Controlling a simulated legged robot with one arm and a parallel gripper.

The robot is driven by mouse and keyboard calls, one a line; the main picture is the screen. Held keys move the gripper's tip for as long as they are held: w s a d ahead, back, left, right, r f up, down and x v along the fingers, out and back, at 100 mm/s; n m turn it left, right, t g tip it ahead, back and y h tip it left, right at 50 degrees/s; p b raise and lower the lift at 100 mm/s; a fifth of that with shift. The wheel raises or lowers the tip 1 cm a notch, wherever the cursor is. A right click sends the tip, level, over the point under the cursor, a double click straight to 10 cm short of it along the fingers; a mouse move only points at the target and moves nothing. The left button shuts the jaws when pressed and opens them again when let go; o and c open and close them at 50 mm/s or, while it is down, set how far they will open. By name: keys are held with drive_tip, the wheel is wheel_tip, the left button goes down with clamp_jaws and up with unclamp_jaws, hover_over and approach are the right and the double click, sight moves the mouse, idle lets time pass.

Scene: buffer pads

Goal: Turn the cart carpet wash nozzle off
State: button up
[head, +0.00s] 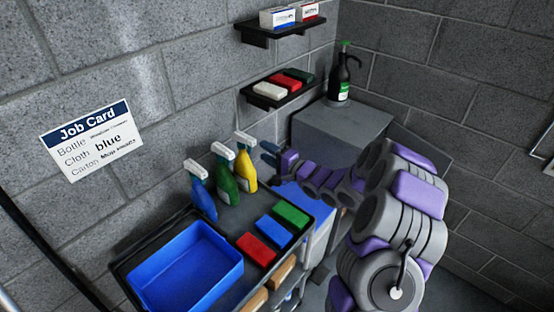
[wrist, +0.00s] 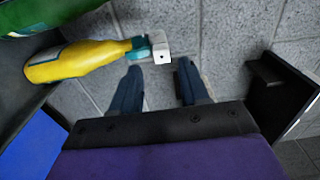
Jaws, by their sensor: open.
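Three spray bottles with white heads stand on the cart top: a blue one (head: 202,195), a green one (head: 226,180) and a yellow one (head: 247,168). Their labels are too small to read, so I cannot tell which is the carpet wash. My gripper (head: 270,152) is just right of the yellow bottle's head. In the wrist view the yellow bottle (wrist: 75,62) lies across the upper left, its teal collar and white nozzle (wrist: 161,50) just beyond my open, empty fingertips (wrist: 158,80). Part of the green bottle (wrist: 50,15) shows at the top left.
The cart (head: 150,250) holds a blue tub (head: 190,270) and red, blue and green folded cloths (head: 273,230). Wall shelves (head: 275,97) hold boxes and cloths. A dark pump bottle (head: 342,75) stands on a grey cabinet (head: 345,122). A job card (head: 90,140) reads "Cloth blue".

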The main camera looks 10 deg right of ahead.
sight(255, 143)
drive_tip(key=p+x, duration=0.2)
drive_tip(key=x, duration=0.1)
drive_tip(key=shift+a+r, duration=0.1)
drive_tip(key=shift+r, duration=0.05)
drive_tip(key=shift+w+p, duration=0.85)
drive_tip(key=shift+p, duration=0.1)
drive_tip(key=shift+w+a, duration=0.1)
drive_tip(key=shift+a, duration=0.5)
drive_tip(key=shift+c, duration=0.4)
drive_tip(key=shift+d, duration=0.35)
drive_tip(key=c, duration=0.5)
